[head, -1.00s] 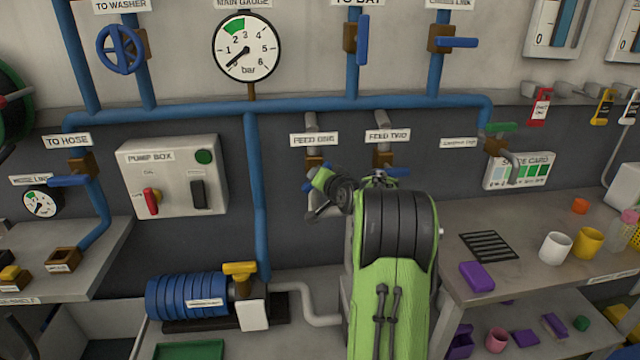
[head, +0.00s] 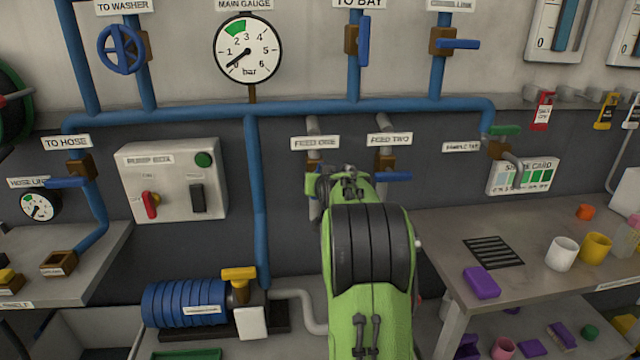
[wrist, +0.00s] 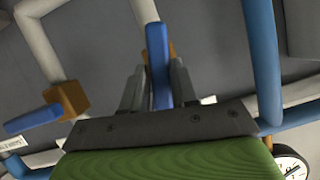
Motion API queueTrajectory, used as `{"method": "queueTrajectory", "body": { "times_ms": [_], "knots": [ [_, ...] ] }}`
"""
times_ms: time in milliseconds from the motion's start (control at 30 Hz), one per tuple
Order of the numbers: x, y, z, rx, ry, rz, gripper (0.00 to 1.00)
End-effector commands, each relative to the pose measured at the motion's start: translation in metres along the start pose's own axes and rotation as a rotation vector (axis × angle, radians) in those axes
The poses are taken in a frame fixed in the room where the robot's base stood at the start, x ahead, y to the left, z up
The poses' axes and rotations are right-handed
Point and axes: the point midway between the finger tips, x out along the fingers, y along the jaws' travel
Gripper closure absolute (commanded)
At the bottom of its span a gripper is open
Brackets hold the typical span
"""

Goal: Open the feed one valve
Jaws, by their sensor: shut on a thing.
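The feed one valve sits under the FEED ONE label (head: 316,143) in the head view, mostly hidden behind my arm. In the wrist view its blue lever (wrist: 157,50) stands between the two fingers of my gripper (wrist: 158,68), which is shut on it. The lever runs roughly along its grey pipe in that picture. The brown valve body (wrist: 173,49) shows just behind it. My gripper's fingers are hidden in the head view.
The feed two valve's blue lever (head: 393,177) sticks out sideways close to the right, and also shows in the wrist view (wrist: 33,120). A blue pipe (head: 257,200) runs down on the left. The main gauge (head: 247,48) needle points low. A workbench (head: 440,250) stands at right.

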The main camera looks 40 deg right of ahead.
Motion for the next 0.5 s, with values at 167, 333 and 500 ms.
{"method": "queueTrajectory", "body": {
  "times_ms": [167, 333, 500],
  "knots": [
    [0.0004, -0.0019, 0.0018, -0.001, -0.005, -0.004, 1.00],
    [0.0005, -0.0020, 0.0021, 0.000, -0.006, -0.004, 1.00],
    [0.0004, -0.0015, 0.0016, 0.000, -0.005, -0.003, 0.51]
  ]
}}
